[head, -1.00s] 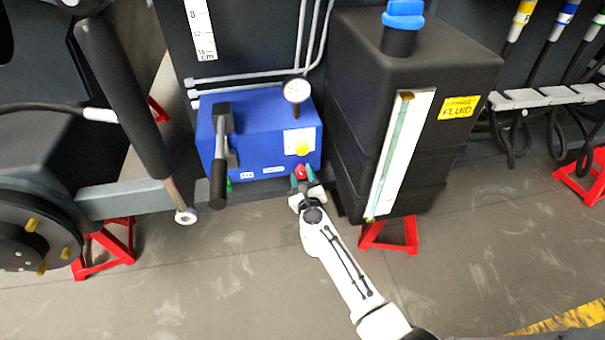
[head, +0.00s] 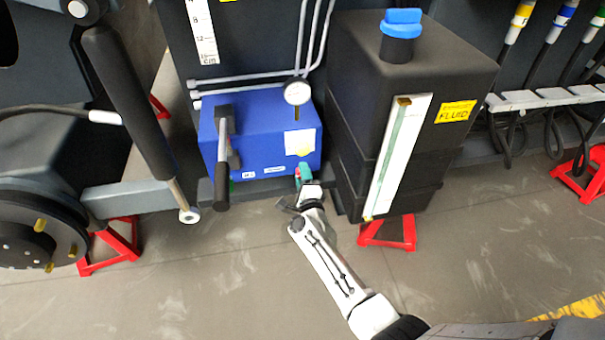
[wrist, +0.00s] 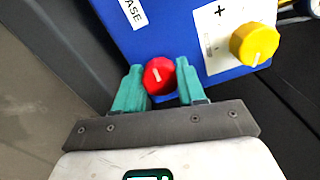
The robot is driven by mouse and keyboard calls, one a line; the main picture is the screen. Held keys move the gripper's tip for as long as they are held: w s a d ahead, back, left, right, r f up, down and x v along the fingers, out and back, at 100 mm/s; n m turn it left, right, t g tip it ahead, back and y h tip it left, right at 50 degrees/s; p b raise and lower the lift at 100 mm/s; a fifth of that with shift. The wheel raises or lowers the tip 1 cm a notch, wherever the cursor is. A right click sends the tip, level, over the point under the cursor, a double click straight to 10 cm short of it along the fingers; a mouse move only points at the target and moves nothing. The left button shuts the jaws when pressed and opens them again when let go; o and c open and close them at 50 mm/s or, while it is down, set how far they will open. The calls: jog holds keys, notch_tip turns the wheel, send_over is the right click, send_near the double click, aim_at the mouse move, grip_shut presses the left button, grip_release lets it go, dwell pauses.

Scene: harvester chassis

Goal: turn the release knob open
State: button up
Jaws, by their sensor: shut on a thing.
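The release knob (wrist: 159,76) is red and round with a white pointer line. It sits at the edge of the blue pump box (head: 265,130), beside a white label ending in "ASE" in the wrist view. My gripper (wrist: 161,80) has its two teal fingers on either side of the knob and is shut on it. In the head view my gripper (head: 304,175) is at the box's lower right front corner. There the fingers mostly hide the red knob.
A yellow knob (wrist: 254,43) sits close by on a white label with a plus sign. A black lever (head: 222,160) and a gauge (head: 297,92) are on the box. The black fluid tank (head: 350,120) stands just right of my gripper. Floor in front is open.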

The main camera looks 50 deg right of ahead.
jog(key=shift+s+f+n+y+p, duration=0.15)
jog(key=shift+n+p, duration=0.95)
jog(key=shift+n, duration=3.6)
jog(key=shift+w+n+y+p, duration=0.15)
jog(key=shift+n+p, duration=0.9)
jog(key=shift+n, duration=3.65)
jog(key=shift+s, duration=0.1)
jog(key=o, duration=1.1)
jog(key=shift+c, duration=0.2)
